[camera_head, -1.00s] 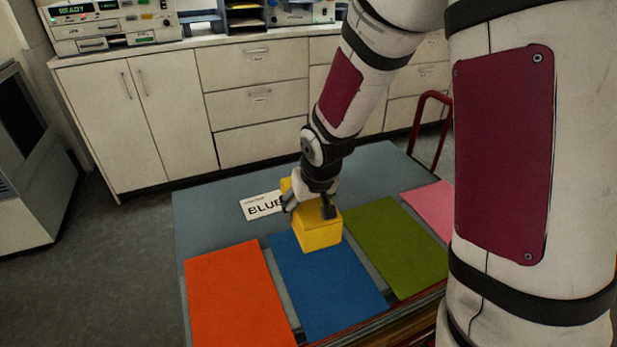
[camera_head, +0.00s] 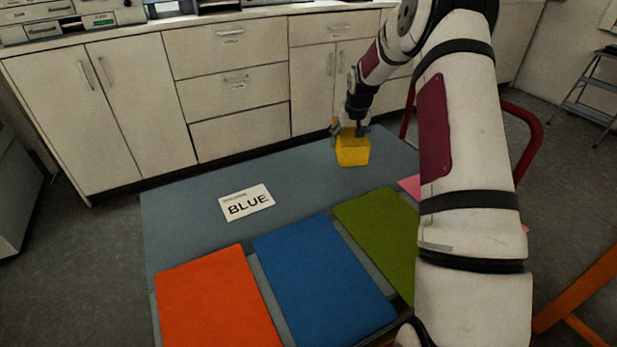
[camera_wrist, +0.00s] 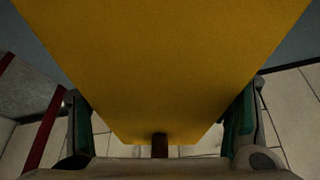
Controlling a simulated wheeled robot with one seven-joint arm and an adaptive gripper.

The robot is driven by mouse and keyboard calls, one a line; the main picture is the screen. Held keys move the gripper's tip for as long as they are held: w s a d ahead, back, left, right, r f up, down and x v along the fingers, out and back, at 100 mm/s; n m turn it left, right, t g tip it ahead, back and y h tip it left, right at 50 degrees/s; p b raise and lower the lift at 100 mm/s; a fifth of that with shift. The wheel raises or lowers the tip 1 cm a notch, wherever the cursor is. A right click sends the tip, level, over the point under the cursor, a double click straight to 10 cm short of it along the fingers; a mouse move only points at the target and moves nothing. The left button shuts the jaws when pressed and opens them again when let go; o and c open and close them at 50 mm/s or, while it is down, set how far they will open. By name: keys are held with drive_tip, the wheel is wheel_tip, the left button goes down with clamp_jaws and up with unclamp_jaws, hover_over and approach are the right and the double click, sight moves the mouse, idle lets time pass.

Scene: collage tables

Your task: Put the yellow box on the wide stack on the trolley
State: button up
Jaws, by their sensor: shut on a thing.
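My gripper (camera_head: 349,128) is shut on the yellow box (camera_head: 353,151), gripping it from above near the far right of the grey table (camera_head: 300,185). The box looks raised above the tabletop, though how high is hard to tell. In the wrist view the yellow box (camera_wrist: 165,60) fills most of the picture between the two fingers of my gripper (camera_wrist: 160,128). A red tubular handle (camera_head: 528,140) stands at the right, partly behind my arm; it may belong to the trolley. I see no wide stack in these views.
Flat orange (camera_head: 215,300), blue (camera_head: 322,280), green (camera_head: 375,235) and pink (camera_head: 410,186) sheets lie along the table's near side. White cabinets (camera_head: 235,95) line the back. A step ladder (camera_head: 590,95) stands far right.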

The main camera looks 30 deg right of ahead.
wheel_tip(320, 180, down, 9)
drive_tip(key=shift+f+b, duration=0.2)
drive_tip(key=shift+b, duration=0.25)
drive_tip(key=shift+f, duration=0.15)
drive_tip(key=o, duration=1.2)
